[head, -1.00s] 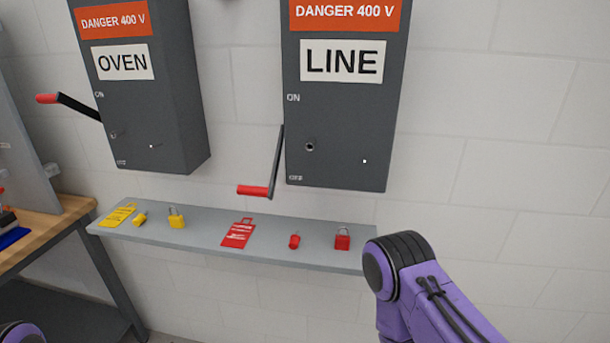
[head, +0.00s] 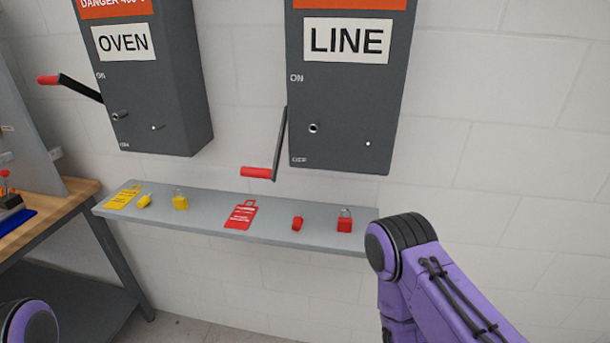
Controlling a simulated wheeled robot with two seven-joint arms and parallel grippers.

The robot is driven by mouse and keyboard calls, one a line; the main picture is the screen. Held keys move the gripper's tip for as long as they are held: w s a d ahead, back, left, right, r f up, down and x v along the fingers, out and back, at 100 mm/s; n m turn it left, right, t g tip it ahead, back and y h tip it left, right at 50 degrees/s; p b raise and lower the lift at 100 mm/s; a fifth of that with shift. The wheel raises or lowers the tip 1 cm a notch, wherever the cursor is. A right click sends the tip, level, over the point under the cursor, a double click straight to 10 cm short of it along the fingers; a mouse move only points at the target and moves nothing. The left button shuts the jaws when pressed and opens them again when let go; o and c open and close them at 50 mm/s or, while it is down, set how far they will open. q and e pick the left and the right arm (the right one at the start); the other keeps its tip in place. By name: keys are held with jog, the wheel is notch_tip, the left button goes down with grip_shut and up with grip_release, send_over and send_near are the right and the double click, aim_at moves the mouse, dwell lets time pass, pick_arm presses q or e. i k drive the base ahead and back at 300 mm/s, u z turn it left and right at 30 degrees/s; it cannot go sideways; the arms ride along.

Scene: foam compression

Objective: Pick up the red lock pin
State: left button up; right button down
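The red lock pin (head: 297,222) is a small red piece lying on the grey shelf (head: 270,231), between the red tag (head: 242,215) and the red padlock (head: 345,221). Nothing touches it. A purple link of my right arm shows at the lower right, to the right of the padlock. A small part of my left arm shows at the bottom left corner. Neither gripper is in view.
A yellow tag (head: 122,197), yellow pin (head: 144,201) and yellow padlock (head: 180,199) lie at the shelf's left end. The LINE box (head: 345,110) and OVEN box (head: 150,90) hang above, with red-ended levers. A wooden-topped bench (head: 60,213) stands at the left.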

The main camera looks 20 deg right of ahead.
aim_at(299, 220)
jog(key=z, duration=1.2)
jog(key=i, duration=0.35)
jog(key=u, duration=0.9)
